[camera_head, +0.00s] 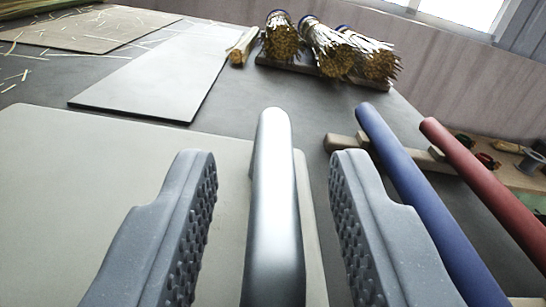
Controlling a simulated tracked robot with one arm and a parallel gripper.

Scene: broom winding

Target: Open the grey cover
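The grey cover (90,190) is a flat, pale grey panel at the lower left and centre. It lies flat, and its right edge runs just right of the handle. A smooth metal bar handle (274,190) stands along its right side. My gripper (265,165) is open, with one ridged finger on each side of the handle. A gap shows between each finger and the bar, so neither finger appears to touch it. The near end of the handle runs out of the picture at the bottom.
A blue rod (412,185) and a red rod (480,185) rest on wooden supports at the right. Bundles of bristles (330,50) lie on a rack at the back. A grey flat board (160,75) and a straw-strewn board (85,30) lie at the back left.

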